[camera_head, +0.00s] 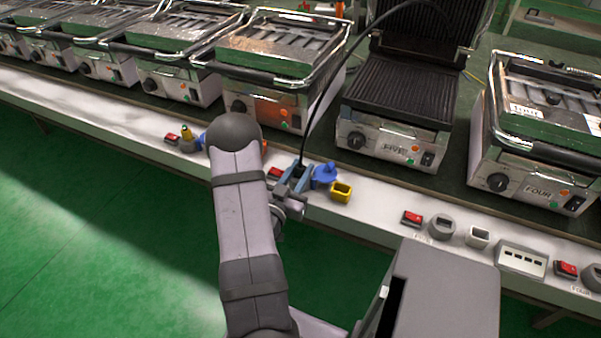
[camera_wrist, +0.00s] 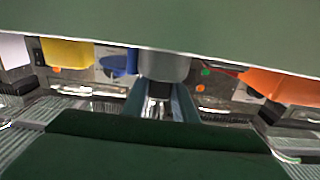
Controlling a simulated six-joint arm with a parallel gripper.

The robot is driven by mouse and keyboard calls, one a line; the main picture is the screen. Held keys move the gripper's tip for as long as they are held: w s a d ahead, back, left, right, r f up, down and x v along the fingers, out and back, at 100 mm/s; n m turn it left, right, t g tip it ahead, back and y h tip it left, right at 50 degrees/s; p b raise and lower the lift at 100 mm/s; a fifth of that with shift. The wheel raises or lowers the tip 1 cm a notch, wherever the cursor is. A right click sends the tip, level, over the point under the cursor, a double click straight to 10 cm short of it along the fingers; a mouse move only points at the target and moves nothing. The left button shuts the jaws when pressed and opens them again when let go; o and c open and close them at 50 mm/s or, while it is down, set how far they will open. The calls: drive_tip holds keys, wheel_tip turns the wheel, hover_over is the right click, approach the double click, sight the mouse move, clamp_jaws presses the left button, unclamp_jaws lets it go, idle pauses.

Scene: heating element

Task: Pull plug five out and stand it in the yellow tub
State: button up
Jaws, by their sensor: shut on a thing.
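My gripper (camera_head: 297,178) is at the front ledge, its blue fingers shut on plug five (camera_head: 299,167), which is mostly hidden between them. A black cable (camera_head: 325,100) rises from the plug towards the open grill marked FIVE (camera_head: 395,148). In the wrist view, a grey round part (camera_wrist: 163,66) shows at the fingers (camera_wrist: 160,103); I cannot tell whether it is plug or socket, nor whether the plug is seated. The small yellow tub (camera_head: 341,192) stands on the ledge just right of my gripper, and shows upper left in the wrist view (camera_wrist: 68,53).
A blue-lidded fitting (camera_head: 325,175) sits between my gripper and the tub. A red switch (camera_head: 275,173) is just left. Further right are another red switch (camera_head: 412,218), a grey socket (camera_head: 441,227) and a pale square holder (camera_head: 478,236). Grills line the bench behind.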

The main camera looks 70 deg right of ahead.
sight(304, 166)
drive_tip(key=shift+r, duration=0.15)
drive_tip(key=shift+r+p, duration=1.15)
drive_tip(key=shift+r, duration=3.75)
drive_tip(key=shift+s, duration=0.1)
drive_tip(key=shift+s+d+r, duration=0.15)
drive_tip(key=shift+s+r, duration=0.1)
drive_tip(key=shift+s, duration=0.05)
drive_tip(key=s+a+f+m+g+p, duration=0.1)
drive_tip(key=s+f+m+g+p, duration=0.15)
drive_tip(key=s+p, duration=0.45)
drive_tip(key=s+f+m+g+p, duration=0.1)
drive_tip(key=s+f+g+p, duration=0.15)
drive_tip(key=s, duration=0.85)
drive_tip(key=w+r+n+t, duration=0.3)
drive_tip(key=w+r+t, duration=0.2)
drive_tip(key=w, duration=0.1)
drive_tip(key=shift+w+d+p, duration=0.3)
drive_tip(key=shift+d, duration=0.05)
drive_tip(key=shift+n, duration=0.25)
